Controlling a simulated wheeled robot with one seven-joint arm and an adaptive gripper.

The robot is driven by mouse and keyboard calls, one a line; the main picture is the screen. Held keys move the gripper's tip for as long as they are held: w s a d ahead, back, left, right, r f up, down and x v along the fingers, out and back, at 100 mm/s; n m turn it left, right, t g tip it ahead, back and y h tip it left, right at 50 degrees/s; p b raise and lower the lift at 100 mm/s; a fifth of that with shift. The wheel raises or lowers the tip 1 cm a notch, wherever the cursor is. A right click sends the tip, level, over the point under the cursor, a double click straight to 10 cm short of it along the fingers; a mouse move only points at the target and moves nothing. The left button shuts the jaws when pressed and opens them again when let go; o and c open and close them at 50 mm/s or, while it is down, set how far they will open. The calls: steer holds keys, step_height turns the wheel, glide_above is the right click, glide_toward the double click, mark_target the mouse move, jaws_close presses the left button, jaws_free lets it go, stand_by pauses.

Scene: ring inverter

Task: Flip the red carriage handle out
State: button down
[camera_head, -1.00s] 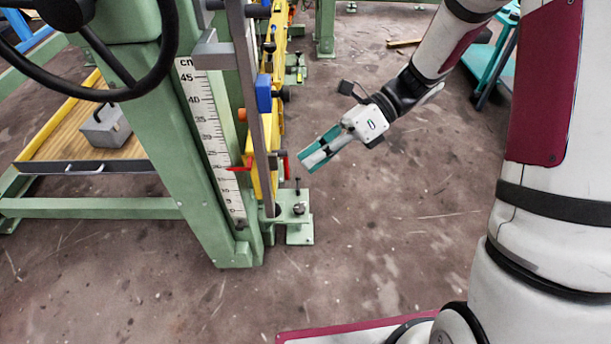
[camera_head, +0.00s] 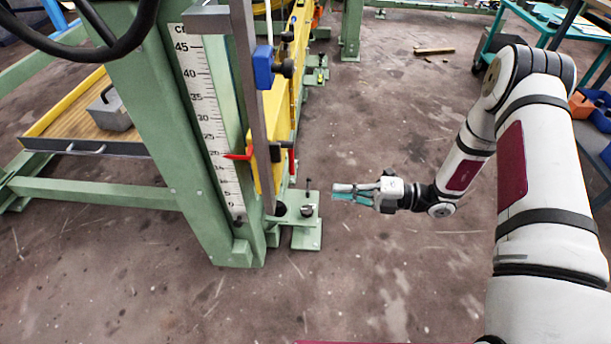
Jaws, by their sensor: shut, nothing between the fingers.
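The red handle (camera_head: 291,163) is a small, narrow red piece at the right side of the yellow carriage (camera_head: 264,140), beside the vertical steel bar on the green frame. It appears to hang roughly upright, but it is too small to tell its exact angle. A red pointer (camera_head: 237,156) sits at the left side of the carriage against the white centimetre scale (camera_head: 212,110). My gripper (camera_head: 338,192) is shut and empty. It points left, to the right of and a little lower in the picture than the handle, with a clear gap.
A blue block with a black knob (camera_head: 266,68) is above the carriage. A green foot plate with a bolt (camera_head: 305,212) lies below, left of my gripper. A black handwheel rim (camera_head: 128,45) is upper left. The floor around my gripper is bare.

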steer(key=w+a+b, duration=0.3)
steer(key=w+a, duration=0.1)
steer(key=a, duration=0.6)
steer(key=shift+w+a, duration=0.3)
steer(key=shift+w, duration=0.1)
